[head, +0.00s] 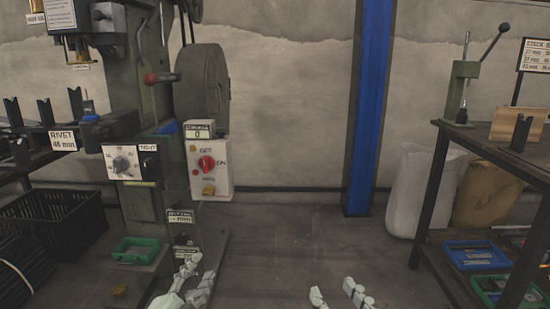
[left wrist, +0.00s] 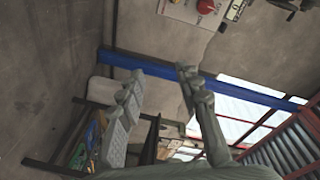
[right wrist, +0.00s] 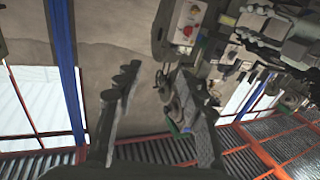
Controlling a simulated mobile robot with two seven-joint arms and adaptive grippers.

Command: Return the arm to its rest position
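My left gripper (head: 195,279) shows at the bottom of the head view, in front of the foot of the rivet press. Its fingers are apart with nothing between them, as the left wrist view (left wrist: 158,90) also shows. My right gripper (head: 335,294) is at the bottom edge of the head view, over bare floor. Its fingers are apart and empty, also in the right wrist view (right wrist: 155,82). Both grippers appear clear of the press and the bench. The arms behind the grippers are outside the head view.
A green rivet press (head: 145,100) with a control box (head: 208,165) stands at the left. A black crate (head: 62,222) and green tray (head: 136,250) are low beside it. A bench (head: 485,150) with a lever press (head: 461,90) stands right. Floor between is clear; a blue post (head: 368,110) stands behind.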

